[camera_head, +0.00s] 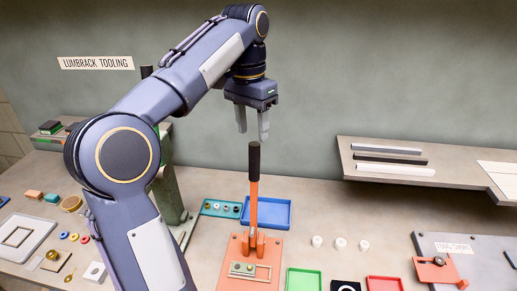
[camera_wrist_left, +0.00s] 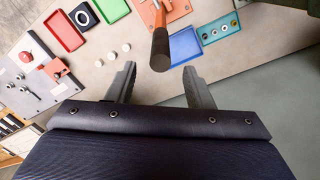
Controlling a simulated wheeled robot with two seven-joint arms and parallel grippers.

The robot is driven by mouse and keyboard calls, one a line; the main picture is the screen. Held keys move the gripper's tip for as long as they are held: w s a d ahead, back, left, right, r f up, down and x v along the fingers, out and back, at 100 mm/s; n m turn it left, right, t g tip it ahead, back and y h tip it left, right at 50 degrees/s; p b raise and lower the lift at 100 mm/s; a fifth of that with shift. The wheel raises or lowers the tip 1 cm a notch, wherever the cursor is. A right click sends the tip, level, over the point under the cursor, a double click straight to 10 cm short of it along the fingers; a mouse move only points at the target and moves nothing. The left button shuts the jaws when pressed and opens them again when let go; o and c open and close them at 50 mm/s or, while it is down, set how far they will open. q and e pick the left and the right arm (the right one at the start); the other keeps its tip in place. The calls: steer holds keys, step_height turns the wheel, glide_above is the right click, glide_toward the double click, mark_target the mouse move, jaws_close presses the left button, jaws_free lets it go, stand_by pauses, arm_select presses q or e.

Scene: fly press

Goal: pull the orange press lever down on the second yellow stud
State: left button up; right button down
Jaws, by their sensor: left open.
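The orange press lever (camera_head: 253,196) stands upright on an orange base (camera_head: 237,248), with a black grip (camera_head: 254,158) at its top. A small pale strip (camera_head: 262,272) with round studs sits at the front of the base; the studs are too small to tell which are yellow. My left gripper (camera_head: 252,136) is open and empty, pointing down just above the black grip. In the left wrist view the black grip (camera_wrist_left: 160,52) shows end-on ahead of the open fingers (camera_wrist_left: 160,72), with no visible contact. My right gripper is not in view.
A blue tray (camera_head: 284,214) and a teal stud tray (camera_head: 207,208) lie behind the base. A green tray (camera_head: 291,283), red tray (camera_head: 383,284) and white cylinders (camera_head: 340,243) lie right. A raised shelf (camera_head: 350,172) is back right. My left arm hides part of a dark green column (camera_head: 172,200).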

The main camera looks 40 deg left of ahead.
mark_target(254, 154)
arm_select(q)
steer(key=shift+d+f, duration=0.15)
steer(key=shift+f, duration=1.75)
steer(key=shift+d+f, duration=0.1)
steer(key=shift+f, duration=1.8)
jaws_close()
